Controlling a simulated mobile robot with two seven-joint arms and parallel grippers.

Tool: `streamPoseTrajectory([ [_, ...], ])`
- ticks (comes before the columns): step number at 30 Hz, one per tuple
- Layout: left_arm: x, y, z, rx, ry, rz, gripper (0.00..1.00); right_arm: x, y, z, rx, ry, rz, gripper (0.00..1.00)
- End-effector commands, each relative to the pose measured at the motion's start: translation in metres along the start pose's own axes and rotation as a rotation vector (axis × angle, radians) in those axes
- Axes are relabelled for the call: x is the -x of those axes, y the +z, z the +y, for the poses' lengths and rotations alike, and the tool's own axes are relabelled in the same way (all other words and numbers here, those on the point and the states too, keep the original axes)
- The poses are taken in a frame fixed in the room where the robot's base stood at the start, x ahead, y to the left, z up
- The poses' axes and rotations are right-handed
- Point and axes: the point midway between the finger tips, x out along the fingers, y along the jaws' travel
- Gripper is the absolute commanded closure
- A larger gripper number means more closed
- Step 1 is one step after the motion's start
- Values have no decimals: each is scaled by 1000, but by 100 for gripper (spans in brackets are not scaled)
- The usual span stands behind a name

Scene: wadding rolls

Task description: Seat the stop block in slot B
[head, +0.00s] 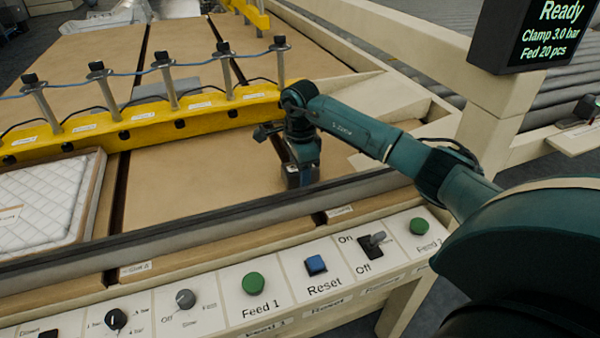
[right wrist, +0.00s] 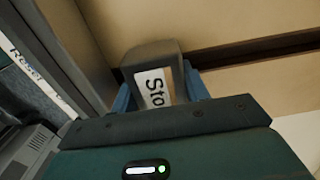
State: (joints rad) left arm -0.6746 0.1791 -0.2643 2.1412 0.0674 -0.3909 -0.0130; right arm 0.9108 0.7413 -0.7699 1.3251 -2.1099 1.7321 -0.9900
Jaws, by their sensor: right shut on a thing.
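The stop block (right wrist: 150,57) is a grey block with a white label, partly readable as "Sto", in the right wrist view. My right gripper (right wrist: 160,90) is shut on it, a blue finger on each side. In the head view my right gripper (head: 302,176) points down over the brown panel, just behind the grey rail; the block cannot be told apart there. A dark groove (head: 119,195) runs across the bed at left, with a small slot label (head: 136,268) in front. Another label (head: 340,211) stands by a groove near my gripper, too small to read. My left gripper is not in view.
The grey rail (head: 200,229) crosses in front of the bed. A yellow beam (head: 150,118) with several posts and hoses lies behind. A quilted white pad (head: 45,200) is at left. Buttons and switches line the front panel (head: 222,283). A screen (head: 535,35) reads "Ready".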

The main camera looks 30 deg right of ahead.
Motion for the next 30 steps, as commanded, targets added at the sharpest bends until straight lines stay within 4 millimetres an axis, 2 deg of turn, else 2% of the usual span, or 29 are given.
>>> streamPoseTrajectory([
  [30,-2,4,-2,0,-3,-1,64,-6,0,0,0,-2,-1,92],
])
